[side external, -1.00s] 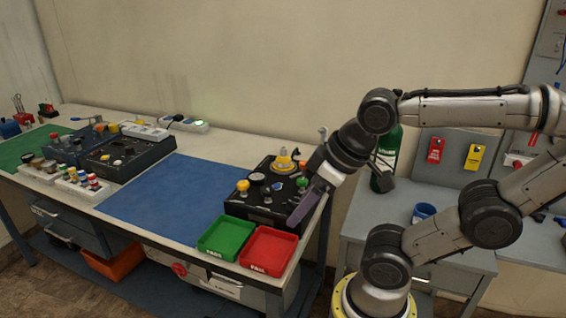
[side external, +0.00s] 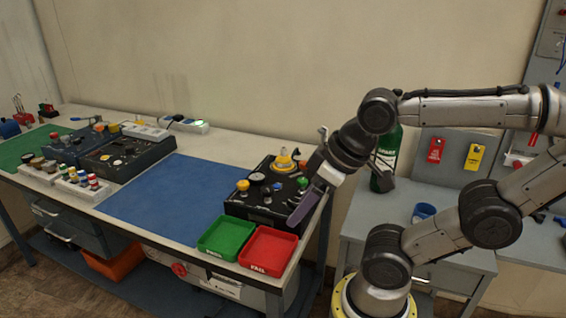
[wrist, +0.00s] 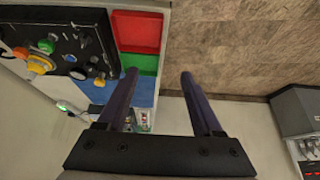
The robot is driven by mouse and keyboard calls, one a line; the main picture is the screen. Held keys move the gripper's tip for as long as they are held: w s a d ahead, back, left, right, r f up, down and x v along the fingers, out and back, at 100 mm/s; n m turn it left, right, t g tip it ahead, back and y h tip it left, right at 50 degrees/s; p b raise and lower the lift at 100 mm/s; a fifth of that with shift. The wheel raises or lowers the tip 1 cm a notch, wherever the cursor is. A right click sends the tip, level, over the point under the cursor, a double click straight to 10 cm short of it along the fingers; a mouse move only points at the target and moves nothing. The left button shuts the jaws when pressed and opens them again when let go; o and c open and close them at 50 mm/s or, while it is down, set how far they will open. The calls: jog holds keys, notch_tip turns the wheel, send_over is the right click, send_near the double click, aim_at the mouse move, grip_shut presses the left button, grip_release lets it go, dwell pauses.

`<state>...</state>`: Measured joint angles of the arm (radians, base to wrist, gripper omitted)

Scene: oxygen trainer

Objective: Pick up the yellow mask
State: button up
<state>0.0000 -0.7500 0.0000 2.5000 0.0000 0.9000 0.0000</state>
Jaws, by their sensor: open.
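A yellow cone-like piece (side external: 284,160), which looks like the yellow mask, sits at the back of the black trainer box (side external: 262,211) on the bench's right end. A yellow piece (wrist: 40,64), probably the same one, shows at the left of the wrist view. My gripper (side external: 299,218) is beside the box's right side, fingers slanting down toward the red tray. In the wrist view my gripper (wrist: 159,74) is open with nothing between its purple-grey fingers. The mask is apart from the fingers.
A green tray (side external: 226,237) and a red tray (side external: 268,250) stand in front of the box. A yellow knob (side external: 243,185) and other controls crowd its top. The blue mat (side external: 165,200) is clear. A green bottle (side external: 386,160) stands behind my wrist.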

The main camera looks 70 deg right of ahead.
jog(key=shift+o, duration=1.1)
